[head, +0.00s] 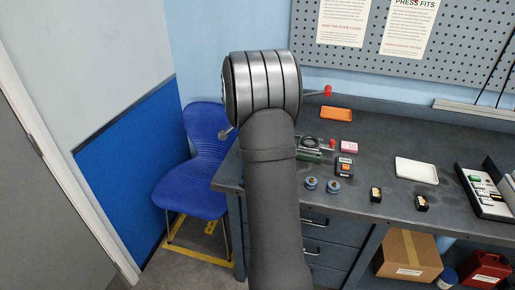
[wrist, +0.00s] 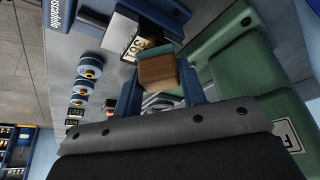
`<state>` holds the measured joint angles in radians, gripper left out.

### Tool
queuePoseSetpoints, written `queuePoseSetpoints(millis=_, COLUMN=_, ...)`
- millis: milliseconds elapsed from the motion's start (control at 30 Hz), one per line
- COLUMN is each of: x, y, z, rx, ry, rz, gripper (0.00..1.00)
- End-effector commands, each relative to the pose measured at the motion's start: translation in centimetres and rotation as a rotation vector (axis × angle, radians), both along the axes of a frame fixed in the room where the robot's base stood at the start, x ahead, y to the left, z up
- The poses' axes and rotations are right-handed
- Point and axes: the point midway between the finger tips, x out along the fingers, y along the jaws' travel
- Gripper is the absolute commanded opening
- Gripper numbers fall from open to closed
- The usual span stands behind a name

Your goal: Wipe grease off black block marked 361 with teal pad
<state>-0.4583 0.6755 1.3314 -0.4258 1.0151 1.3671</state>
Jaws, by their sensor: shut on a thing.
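In the wrist view my gripper (wrist: 160,92) is shut on the tan-brown grip (wrist: 158,73) of a small pad. A teal layer (wrist: 154,51) shows along the pad's far side. Just beyond it lies a block with a pale label marked 361 (wrist: 124,46), partly hidden by the pad. The pad is very close to the block in the picture; I cannot tell if they touch. Any grease on the block cannot be made out. In the head view my arm hides the gripper, the pad and the marked block.
A green fixture (wrist: 240,75) stands close to my gripper in the wrist view. Blue round parts (head: 311,183) and an orange-and-black box (head: 344,168) sit right of my arm.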

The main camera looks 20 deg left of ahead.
Motion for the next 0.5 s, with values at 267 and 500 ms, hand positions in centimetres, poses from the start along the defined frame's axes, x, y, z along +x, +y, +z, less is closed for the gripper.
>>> queuePoseSetpoints(millis=267, x=-1.8, y=-0.6, z=0.0, rx=0.000, ry=0.000, rz=0.001, gripper=0.16)
queuePoseSetpoints(millis=500, x=-3.9, y=-0.8, z=0.0, rx=-0.001, ry=0.001, rz=0.001, gripper=0.16)
